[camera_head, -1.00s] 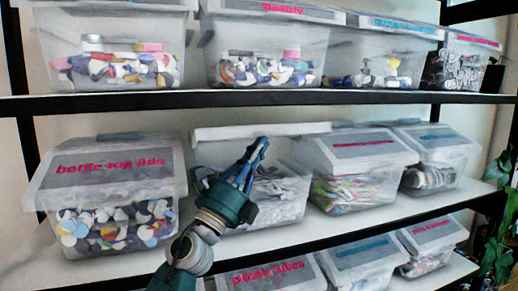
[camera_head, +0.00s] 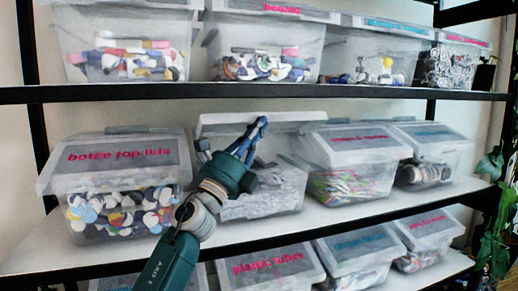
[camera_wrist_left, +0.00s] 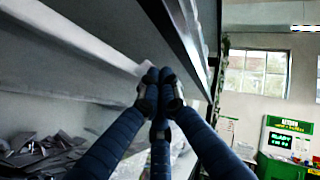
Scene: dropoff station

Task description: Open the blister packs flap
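The blister packs bin (camera_head: 262,204) is a clear plastic box on the middle shelf, second from the left, with grey-silver packs inside. Its whitish flap (camera_head: 290,117) is raised, leaving the front opening uncovered; its label does not show. My left gripper (camera_head: 262,121) is in front of the bin, its blue fingers pointing up at the flap's front edge. In the left wrist view, the fingertips (camera_wrist_left: 160,85) are close together beside a pale edge that looks like the flap. Whether they touch it is unclear. My right gripper is not in view.
The bottle top lids bin (camera_head: 115,187) stands closed to the left, and a bin of colourful thin items (camera_head: 350,178) to the right. The upper shelf (camera_head: 150,94) runs close above the flap. A plant (camera_head: 497,200) stands at far right.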

